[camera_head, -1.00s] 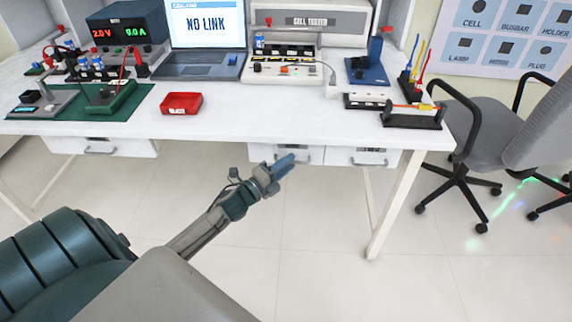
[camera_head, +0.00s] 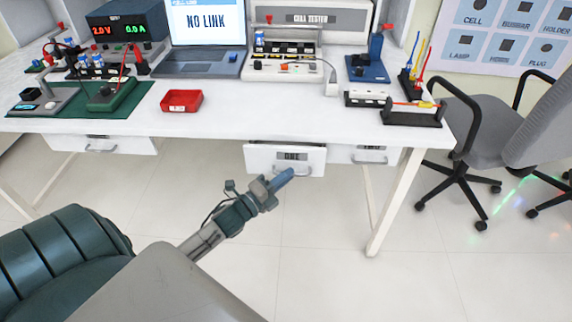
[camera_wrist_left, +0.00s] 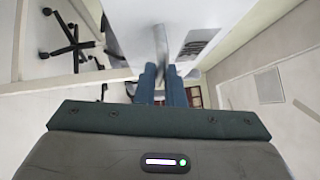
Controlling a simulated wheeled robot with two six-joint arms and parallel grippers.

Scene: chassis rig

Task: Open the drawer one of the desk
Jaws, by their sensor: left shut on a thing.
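The drawer labelled ONE (camera_head: 262,158) hangs under the desk's white top (camera_head: 300,120) and stands out toward me, partly open. Its front is white with a grey label and a handle low on it. My left gripper (camera_head: 285,178) is at the handle, its blue fingers shut on it. In the left wrist view the two fingers (camera_wrist_left: 163,80) close around the handle bar (camera_wrist_left: 161,45), with the drawer front beyond. The fingers hide part of the handle in the head view. My right gripper is not in view.
Another drawer (camera_head: 358,154) sits closed to the right, and one (camera_head: 105,144) at the left. A desk leg (camera_head: 395,205) and an office chair (camera_head: 490,130) stand to the right. The floor in front of the desk is clear.

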